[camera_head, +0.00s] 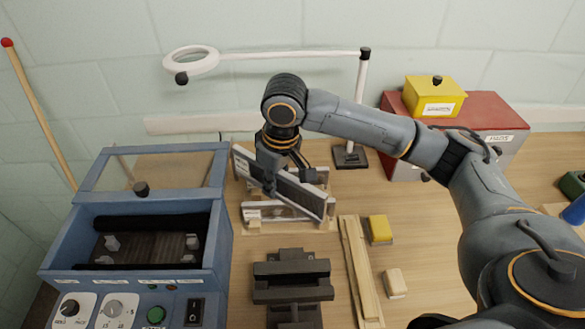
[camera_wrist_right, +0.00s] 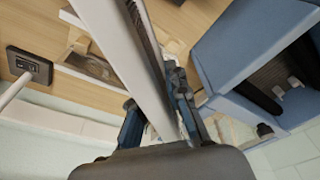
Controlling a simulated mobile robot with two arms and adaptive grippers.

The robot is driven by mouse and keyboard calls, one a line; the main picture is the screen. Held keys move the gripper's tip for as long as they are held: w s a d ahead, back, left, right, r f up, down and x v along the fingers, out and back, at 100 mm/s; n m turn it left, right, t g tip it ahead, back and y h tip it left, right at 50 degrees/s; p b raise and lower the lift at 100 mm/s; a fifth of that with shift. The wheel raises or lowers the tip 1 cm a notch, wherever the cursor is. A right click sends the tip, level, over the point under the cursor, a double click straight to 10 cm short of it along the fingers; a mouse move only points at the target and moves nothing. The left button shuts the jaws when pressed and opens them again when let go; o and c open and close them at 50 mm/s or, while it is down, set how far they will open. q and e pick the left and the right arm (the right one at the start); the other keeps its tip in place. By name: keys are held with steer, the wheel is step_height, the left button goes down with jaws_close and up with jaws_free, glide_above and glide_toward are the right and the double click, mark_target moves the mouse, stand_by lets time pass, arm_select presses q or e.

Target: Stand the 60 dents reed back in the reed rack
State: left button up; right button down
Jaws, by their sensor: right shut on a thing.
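My right gripper (camera_head: 269,183) is shut on a long reed (camera_head: 303,196) with a pale frame and dark dents. It holds the reed tilted, its right end lower in the picture, over the reed rack (camera_head: 290,227). In the right wrist view the reed (camera_wrist_right: 122,52) runs between the fingers (camera_wrist_right: 156,108). The rack is partly hidden behind the held reed; another pale, labelled piece (camera_head: 252,213) shows at its front. I cannot read the dent count on the held reed, or tell whether it touches the rack. My left gripper is not in view.
A blue machine (camera_head: 215,235) with a lid stands left of the rack. A dark block fixture (camera_head: 292,281), wooden strips (camera_head: 358,265) and a yellow block (camera_head: 380,229) lie in front. A magnifier lamp stand (camera_head: 350,156) is behind right; red and yellow boxes (camera_head: 436,97) stand farther right.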

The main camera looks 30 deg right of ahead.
steer(key=w+d+f+n+b, duration=0.1)
steer(key=w+d+f+n, duration=0.1)
steer(key=f, duration=0.2)
steer(key=w+d+f+n+b, duration=0.1)
steer(key=w+d+f+n, duration=0.1)
steer(key=w+f+n, duration=0.1)
steer(key=w+d+f+n+b, duration=0.1)
steer(key=w+d+f+n, duration=0.1)
steer(key=f, duration=0.4)
steer(key=shift+w+d+n+g+y, duration=0.4)
steer(key=shift+w+n, duration=0.1)
steer(key=shift+w, duration=0.2)
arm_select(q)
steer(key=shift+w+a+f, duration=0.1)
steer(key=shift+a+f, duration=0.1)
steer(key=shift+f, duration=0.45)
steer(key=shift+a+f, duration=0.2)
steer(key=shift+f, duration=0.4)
arm_select(e)
steer(key=shift+f, duration=1.55)
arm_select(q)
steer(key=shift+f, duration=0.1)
arm_select(e)
steer(key=shift+f, duration=0.5)
steer(key=c, duration=1.3)
jaws_free()
steer(key=shift+o, duration=0.2)
